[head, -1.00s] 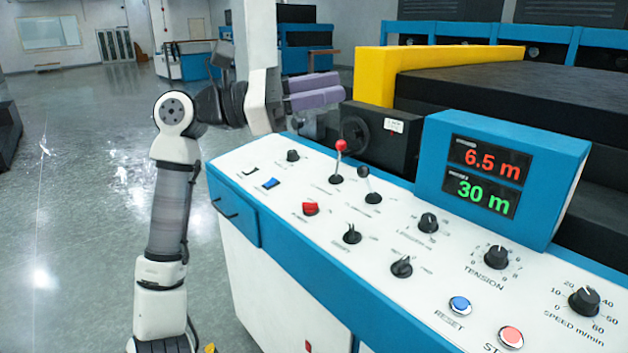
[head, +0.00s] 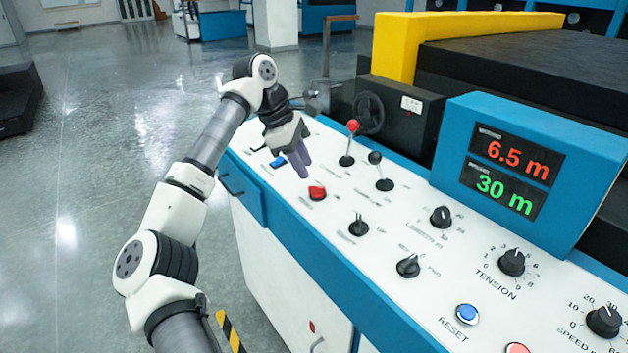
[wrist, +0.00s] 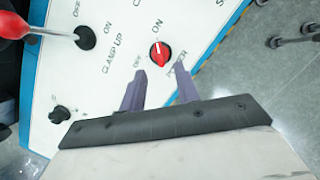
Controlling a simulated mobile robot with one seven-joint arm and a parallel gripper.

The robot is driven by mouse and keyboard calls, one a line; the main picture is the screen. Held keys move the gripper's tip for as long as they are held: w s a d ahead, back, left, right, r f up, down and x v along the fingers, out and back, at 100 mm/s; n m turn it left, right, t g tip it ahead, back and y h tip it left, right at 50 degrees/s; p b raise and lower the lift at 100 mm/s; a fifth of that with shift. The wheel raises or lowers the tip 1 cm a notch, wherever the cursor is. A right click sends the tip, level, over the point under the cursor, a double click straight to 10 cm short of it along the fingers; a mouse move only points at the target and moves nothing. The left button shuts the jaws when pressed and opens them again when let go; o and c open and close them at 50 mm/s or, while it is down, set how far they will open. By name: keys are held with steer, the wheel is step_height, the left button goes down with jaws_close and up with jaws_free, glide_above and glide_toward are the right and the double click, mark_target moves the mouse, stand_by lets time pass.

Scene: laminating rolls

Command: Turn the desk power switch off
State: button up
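The desk power switch (head: 317,192) is a red rotary knob on the white top of the blue control desk. It shows in the wrist view as a red knob (wrist: 161,54) beside the word POWER, with its white mark towards ON. My gripper (head: 303,170) is above the desk, just behind and left of the red knob in the head view. In the wrist view my gripper (wrist: 160,72) has its two purple fingers apart, with nothing between them. The knob lies just beyond the fingertips, roughly in line with the gap. I see no contact.
A red-ball lever (head: 351,128) and a black-ball lever (head: 378,160) stand upright near the red knob. The display box (head: 450,150) rises at the right.

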mark_target(317, 188)
steer(key=x, duration=0.6)
steer(key=shift+d+f+p, duration=0.15)
steer(key=shift+p, duration=0.25)
jaws_close()
